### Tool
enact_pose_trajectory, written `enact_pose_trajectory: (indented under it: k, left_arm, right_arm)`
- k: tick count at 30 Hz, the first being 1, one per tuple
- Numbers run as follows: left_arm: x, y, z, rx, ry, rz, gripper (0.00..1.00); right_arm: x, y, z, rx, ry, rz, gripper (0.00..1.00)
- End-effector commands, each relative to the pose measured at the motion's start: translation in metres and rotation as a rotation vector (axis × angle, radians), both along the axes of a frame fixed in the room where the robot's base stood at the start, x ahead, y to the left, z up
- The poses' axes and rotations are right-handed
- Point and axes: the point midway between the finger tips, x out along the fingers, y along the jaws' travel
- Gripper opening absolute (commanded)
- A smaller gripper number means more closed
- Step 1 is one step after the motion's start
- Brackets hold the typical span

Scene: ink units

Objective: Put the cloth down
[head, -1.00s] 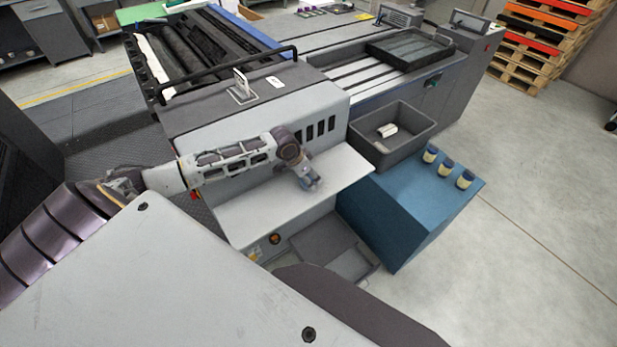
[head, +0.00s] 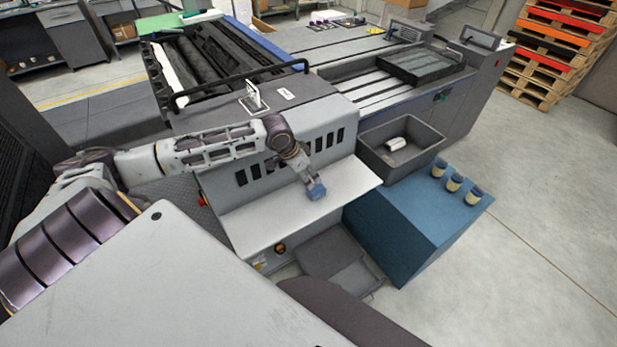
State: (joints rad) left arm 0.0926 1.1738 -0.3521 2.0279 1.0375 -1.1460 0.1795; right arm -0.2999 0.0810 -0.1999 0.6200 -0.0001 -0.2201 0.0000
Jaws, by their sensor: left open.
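My left arm reaches in from the left, and the gripper points down at the shelf. The left gripper is open, though its fingers are small and hard to make out. Whether the cloth lies flat on the shelf or still touches the fingers, I cannot tell. My right gripper is not in view.
A dark grey bin (head: 432,148) with a white roll (head: 397,144) in it stands right of the shelf. Several small jars (head: 455,183) stand on a blue cabinet (head: 400,225). Stacked pallets (head: 560,50) are at the back right. The shelf is otherwise bare.

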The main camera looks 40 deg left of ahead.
Motion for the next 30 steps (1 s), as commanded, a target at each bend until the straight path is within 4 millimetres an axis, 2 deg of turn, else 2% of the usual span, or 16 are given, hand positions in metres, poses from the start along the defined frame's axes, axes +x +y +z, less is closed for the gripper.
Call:
enact_pose_trajectory:
  k: [7, 30]
  left_arm:
    - [-0.0038, 0.0008, 0.0084, 0.000, 0.001, 0.000, 0.65]
    - [-0.0037, 0.0003, 0.0086, 0.000, 0.000, -0.001, 0.65]
  right_arm:
    - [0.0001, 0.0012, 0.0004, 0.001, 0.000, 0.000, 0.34]
    - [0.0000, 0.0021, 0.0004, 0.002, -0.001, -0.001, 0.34]
